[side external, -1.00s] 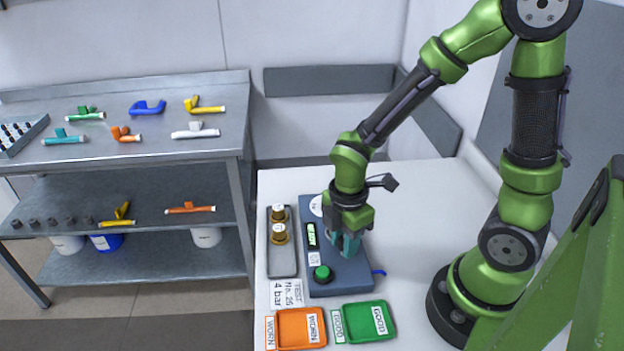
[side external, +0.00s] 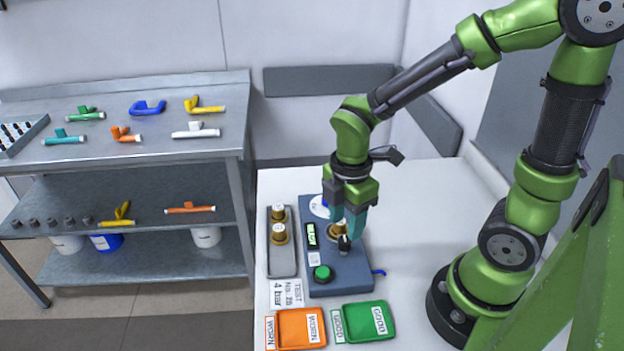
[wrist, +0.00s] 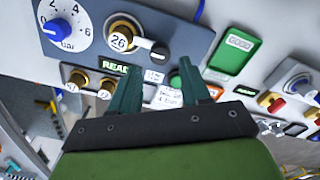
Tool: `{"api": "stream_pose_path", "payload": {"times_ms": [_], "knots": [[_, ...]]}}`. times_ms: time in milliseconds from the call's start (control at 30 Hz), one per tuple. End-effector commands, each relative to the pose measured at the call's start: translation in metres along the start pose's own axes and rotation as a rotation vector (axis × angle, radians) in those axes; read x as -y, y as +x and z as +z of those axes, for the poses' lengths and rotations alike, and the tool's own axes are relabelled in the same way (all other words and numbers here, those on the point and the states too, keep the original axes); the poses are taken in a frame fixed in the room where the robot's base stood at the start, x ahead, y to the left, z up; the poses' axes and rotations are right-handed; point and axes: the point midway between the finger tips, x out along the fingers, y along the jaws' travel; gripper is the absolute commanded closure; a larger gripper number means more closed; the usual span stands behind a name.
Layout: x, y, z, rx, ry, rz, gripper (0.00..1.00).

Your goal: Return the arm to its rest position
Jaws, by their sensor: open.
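My gripper (side external: 346,222) is open and empty, pointing down over the blue-grey test device (side external: 355,277). Its teal fingers also show in the wrist view (wrist: 157,76). A brass-coloured part (side external: 338,230) is seated in the device, just below the fingertips in the side view. In the wrist view its cap (wrist: 120,41) reads 26, and it is apart from the fingers. A black knob or lever (side external: 345,244) sits beside it. The device's green display (side external: 311,235) reads READY in the wrist view.
A grey tray (side external: 283,262) with two brass parts stands left of the device. An orange WORN tray (side external: 286,341) and a green GOOD tray (side external: 366,333) are in front, both empty. A metal shelf (side external: 170,158) with coloured items stands at left.

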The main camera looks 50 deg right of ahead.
Motion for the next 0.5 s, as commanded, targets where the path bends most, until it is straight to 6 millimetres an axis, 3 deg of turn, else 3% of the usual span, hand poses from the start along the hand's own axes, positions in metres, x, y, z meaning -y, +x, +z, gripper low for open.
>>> {"api": "stream_pose_path", "payload": {"times_ms": [367,500], "knots": [[0.0002,-0.0019,0.0,0.0,0.021,-0.001,0.53],[0.0019,-0.0011,-0.0003,-0.009,0.213,-0.006,0.53]]}}
